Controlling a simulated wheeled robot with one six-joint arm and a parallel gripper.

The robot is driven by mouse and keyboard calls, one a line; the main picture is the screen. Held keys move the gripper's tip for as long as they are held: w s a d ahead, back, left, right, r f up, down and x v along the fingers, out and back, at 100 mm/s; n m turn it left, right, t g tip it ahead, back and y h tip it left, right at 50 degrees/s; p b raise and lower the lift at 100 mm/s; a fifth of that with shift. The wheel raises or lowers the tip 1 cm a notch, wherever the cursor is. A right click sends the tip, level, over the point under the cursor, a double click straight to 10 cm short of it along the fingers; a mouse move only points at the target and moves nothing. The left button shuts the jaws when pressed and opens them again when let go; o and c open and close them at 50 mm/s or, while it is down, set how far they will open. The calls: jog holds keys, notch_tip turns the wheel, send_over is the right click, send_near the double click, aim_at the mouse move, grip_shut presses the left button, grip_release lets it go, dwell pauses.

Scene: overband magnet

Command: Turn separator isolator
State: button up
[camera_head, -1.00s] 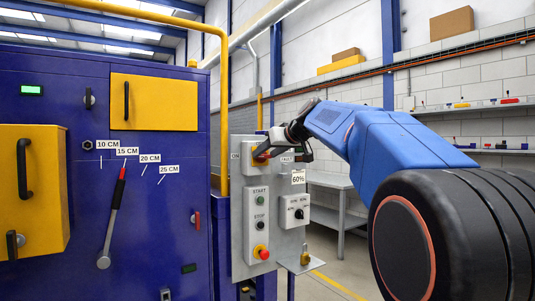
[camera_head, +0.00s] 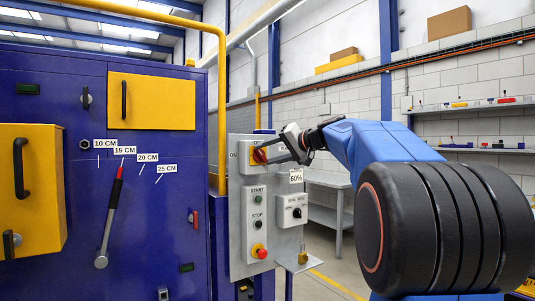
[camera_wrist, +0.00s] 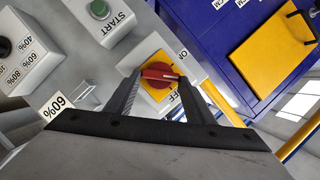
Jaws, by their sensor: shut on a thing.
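The separator isolator is a red rotary knob (camera_head: 259,155) on a yellow plate at the top of the grey control panel. In the wrist view the red knob (camera_wrist: 157,75) has a white mark that points right, between the ON and OFF labels. My gripper (camera_head: 266,151) reaches the knob from the right, with its fingers on either side of it. In the wrist view my gripper (camera_wrist: 160,84) is shut on the knob. The finger contact is partly hidden.
Below the isolator are the START/STOP box (camera_head: 256,219) and a small selector box (camera_head: 291,210). A yellow pipe (camera_head: 222,110) runs upright just left of the panel. The blue cabinet (camera_head: 60,100) stands farther left. A grey bench (camera_head: 329,181) stands behind.

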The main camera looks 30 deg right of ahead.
jog(key=shift+d+f+m+t+y, duration=0.1)
jog(key=shift+f+m+t+y, duration=0.2)
jog(key=shift+m, duration=0.75)
jog(key=shift+d+f+m+t+y, duration=0.1)
jog(key=shift+m+t+y, duration=0.3)
jog(key=shift+m, duration=0.7)
jog(key=shift+d+f+m+t+y, duration=0.15)
jog(key=shift+m+y, duration=0.25)
jog(key=shift+m, duration=0.65)
jog(key=shift+a, duration=0.1)
jog(key=o, duration=1.1)
jog(key=shift+c, duration=0.2)
jog(key=v, duration=1.7)
jog(key=shift+s+f, duration=0.2)
jog(key=shift+f, duration=0.1)
